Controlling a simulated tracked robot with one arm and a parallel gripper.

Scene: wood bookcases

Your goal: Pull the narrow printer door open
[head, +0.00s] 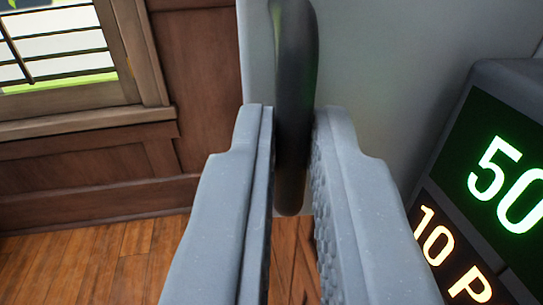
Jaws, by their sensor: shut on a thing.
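My gripper (292,125) is shut on a dark, rounded, upright handle (295,60), which sits between its two grey fingers.
A dark display unit (490,85) with glowing "50" and "10 P" stands close on the right. A wood-panelled wall (200,80) with a barred window (60,45) is at the left. The wood floor (100,260) at lower left is clear.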

